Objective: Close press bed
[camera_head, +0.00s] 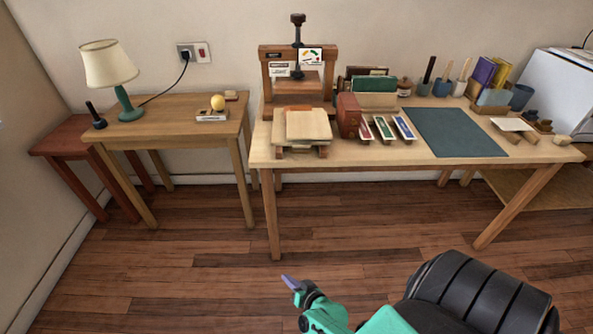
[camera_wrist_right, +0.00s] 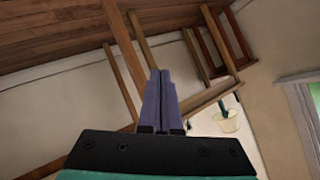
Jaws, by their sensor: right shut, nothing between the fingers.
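A wooden press (camera_head: 299,75) with a dark screw handle stands at the back of the long table, against the wall. Its press bed (camera_head: 307,125), a pale board, sticks out in front of the frame toward the table's front edge. My right gripper (camera_head: 290,283) is low in front of the table, over the floor and well apart from the press. In the right wrist view its purple fingers (camera_wrist_right: 160,95) are together, with nothing between them. The press is not clear in that view. My left gripper is not in view.
A red-brown box (camera_head: 348,115), several small trays and a dark green mat (camera_head: 456,132) lie right of the bed. A small table (camera_head: 180,125) with a lamp (camera_head: 110,75) stands at the left. The floor (camera_head: 190,270) before the tables is clear.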

